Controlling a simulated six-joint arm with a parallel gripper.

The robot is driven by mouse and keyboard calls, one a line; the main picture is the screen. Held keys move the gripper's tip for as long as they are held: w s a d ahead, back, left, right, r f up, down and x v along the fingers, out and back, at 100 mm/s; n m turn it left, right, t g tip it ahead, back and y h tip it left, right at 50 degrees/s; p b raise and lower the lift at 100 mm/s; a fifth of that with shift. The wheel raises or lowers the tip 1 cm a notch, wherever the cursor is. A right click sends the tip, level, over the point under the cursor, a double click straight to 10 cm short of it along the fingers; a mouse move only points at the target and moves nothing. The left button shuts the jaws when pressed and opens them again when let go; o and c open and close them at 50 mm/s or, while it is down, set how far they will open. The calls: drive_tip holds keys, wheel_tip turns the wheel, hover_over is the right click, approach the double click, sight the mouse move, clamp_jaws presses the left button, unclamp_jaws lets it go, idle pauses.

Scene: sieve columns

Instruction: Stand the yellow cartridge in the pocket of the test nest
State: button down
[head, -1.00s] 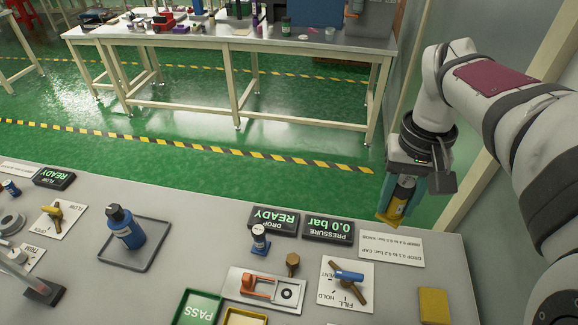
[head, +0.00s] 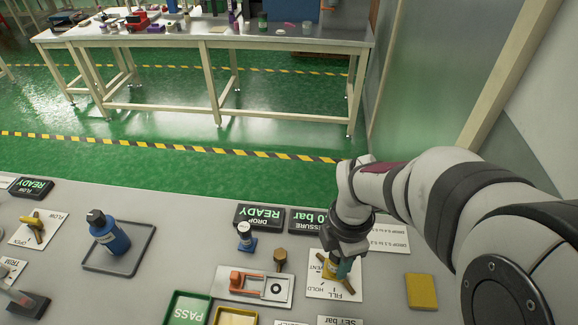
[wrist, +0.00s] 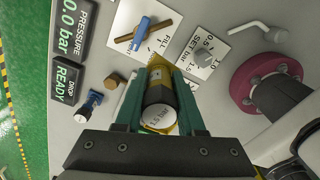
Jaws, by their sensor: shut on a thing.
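In the wrist view the cartridge (wrist: 160,92) sits between the teal fingers, with a dark band and a pale, lettered round end towards the camera. The test nest appears to be the pale plate (head: 225,287) with an orange clamp (head: 250,283) and a dark ring (head: 277,289), left of my gripper. I cannot make out the nest in the wrist view.
A green PASS tray (head: 187,308) and a yellow block (head: 421,291) lie either side.

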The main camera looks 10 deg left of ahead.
drive_tip(key=shift+n, duration=0.8)
drive_tip(key=a+f, duration=0.2)
drive_tip(key=a, duration=0.1)
drive_tip(key=a+f, duration=0.3)
drive_tip(key=a, duration=0.1)
drive_tip(key=a+f, duration=0.2)
drive_tip(key=a, duration=0.2)
drive_tip(key=shift+s+a+f, duration=0.1)
drive_tip(key=shift+s+f, duration=0.1)
drive_tip(key=shift+s, duration=0.1)
drive_tip(key=shift+a+f, duration=0.2)
drive_tip(key=shift+f, duration=0.9)
drive_tip(key=shift+a+f, duration=0.2)
drive_tip(key=shift+f, duration=0.9)
drive_tip(key=c, duration=0.5)
unclamp_jaws()
drive_tip(key=shift+f, duration=0.15)
